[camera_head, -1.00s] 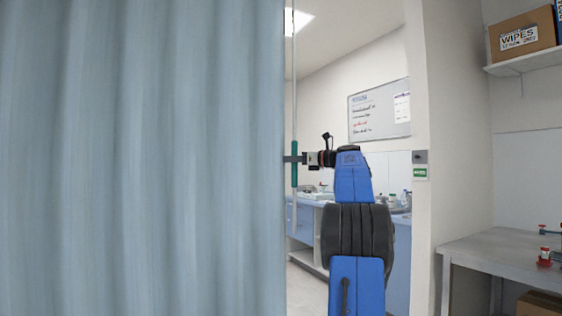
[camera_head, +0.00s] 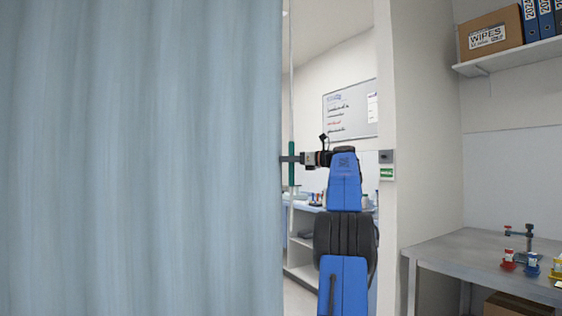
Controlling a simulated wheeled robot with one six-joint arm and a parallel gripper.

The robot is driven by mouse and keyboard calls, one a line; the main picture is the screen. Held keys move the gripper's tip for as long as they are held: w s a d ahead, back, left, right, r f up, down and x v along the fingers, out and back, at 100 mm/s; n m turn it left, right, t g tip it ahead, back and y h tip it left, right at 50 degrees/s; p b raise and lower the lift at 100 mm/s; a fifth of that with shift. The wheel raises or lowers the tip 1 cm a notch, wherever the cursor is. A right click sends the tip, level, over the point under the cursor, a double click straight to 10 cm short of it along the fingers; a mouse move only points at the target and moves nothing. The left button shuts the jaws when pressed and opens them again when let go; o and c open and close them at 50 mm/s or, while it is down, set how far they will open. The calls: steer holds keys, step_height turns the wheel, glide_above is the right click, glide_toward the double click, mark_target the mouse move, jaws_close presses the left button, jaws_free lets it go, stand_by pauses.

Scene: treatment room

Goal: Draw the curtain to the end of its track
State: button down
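The pale blue curtain (camera_head: 140,160) fills the left half of the view, hanging in soft folds. A thin pull wand (camera_head: 291,80) hangs along its right edge, with a teal grip (camera_head: 292,172) partway down. My gripper (camera_head: 290,159) reaches left from my blue arm and is shut on the upper part of the teal grip. The fingertips are small and partly lost against the curtain edge. The curtain's track and top are out of view.
An open gap with a counter (camera_head: 302,240) and whiteboard (camera_head: 350,112) behind it separates the curtain from a pale wall end (camera_head: 395,230). A grey table (camera_head: 470,250) with small coloured items stands right, under a shelf (camera_head: 510,58) with a box and binders.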

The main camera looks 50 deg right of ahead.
steer(key=shift+d, duration=0.25)
steer(key=c, duration=1.6)
jaws_free()
steer(key=shift+s+d, duration=0.15)
steer(key=shift+d, duration=0.05)
steer(key=shift+a, duration=0.1)
steer(key=v, duration=1.7)
steer(key=shift+s, duration=0.15)
